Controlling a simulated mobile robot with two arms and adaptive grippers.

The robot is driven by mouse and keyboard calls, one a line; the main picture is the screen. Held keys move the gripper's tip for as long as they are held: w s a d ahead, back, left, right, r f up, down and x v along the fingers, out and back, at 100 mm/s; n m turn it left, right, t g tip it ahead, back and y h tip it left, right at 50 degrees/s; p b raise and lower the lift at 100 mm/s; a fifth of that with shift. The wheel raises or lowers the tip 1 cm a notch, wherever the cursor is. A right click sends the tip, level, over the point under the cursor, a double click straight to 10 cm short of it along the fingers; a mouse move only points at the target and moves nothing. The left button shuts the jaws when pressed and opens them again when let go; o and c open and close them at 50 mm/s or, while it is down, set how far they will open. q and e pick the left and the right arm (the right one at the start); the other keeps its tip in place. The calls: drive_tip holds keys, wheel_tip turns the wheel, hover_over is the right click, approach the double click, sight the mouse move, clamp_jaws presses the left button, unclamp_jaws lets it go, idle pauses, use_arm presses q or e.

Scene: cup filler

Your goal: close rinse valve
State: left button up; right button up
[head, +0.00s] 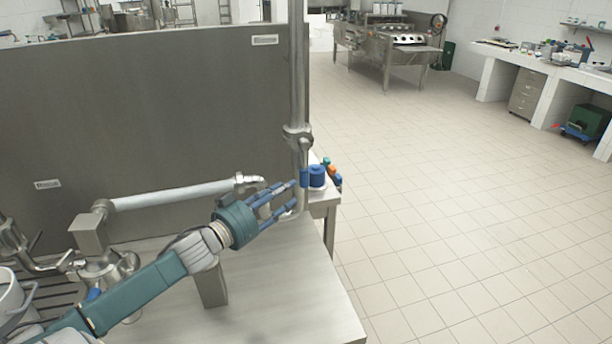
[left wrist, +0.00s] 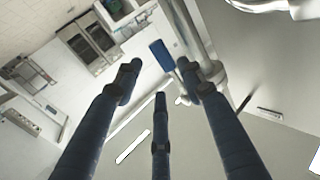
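A vertical steel pipe (head: 298,70) with a valve body (head: 298,133) stands at the right edge of the grey panel. The valve's blue lever grip (head: 304,179) appears to hang down beside the pipe. My left gripper (head: 291,198) is close to the grip, its blue fingers pointing right toward the pipe. In the left wrist view, the blue grip (left wrist: 160,55) lies ahead of my spread fingers (left wrist: 163,82), near the right finger's tip. Nothing shows clasped between the fingers. Contact with the grip or pipe cannot be told. My right gripper is not in view.
A pale horizontal pipe (head: 175,196) runs behind my left arm. The steel table (head: 290,290) has free room at front right. Blue and orange items (head: 317,177) stand just behind the pipe. The grey panel (head: 150,110) closes off the back; open floor lies right.

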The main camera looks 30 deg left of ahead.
sight(303, 180)
use_arm(q)
drive_tip(key=w, duration=0.3)
drive_tip(key=w+p, duration=0.1)
drive_tip(key=shift+w+d+r, duration=0.2)
drive_tip(key=shift+d+r, duration=0.1)
drive_tip(key=shift+d, duration=0.1)
drive_tip(key=w, duration=0.2)
drive_tip(key=w+p, duration=0.1)
drive_tip(key=shift+w+f, duration=0.3)
drive_tip(key=shift+w, duration=0.05)
drive_tip(key=shift+w+d, duration=0.25)
drive_tip(key=shift+w, duration=0.4)
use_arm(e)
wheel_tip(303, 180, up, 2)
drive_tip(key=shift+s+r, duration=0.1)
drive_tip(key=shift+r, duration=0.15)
use_arm(q)
drive_tip(key=shift+f, duration=0.1)
drive_tip(key=c, duration=0.8)
clamp_jaws()
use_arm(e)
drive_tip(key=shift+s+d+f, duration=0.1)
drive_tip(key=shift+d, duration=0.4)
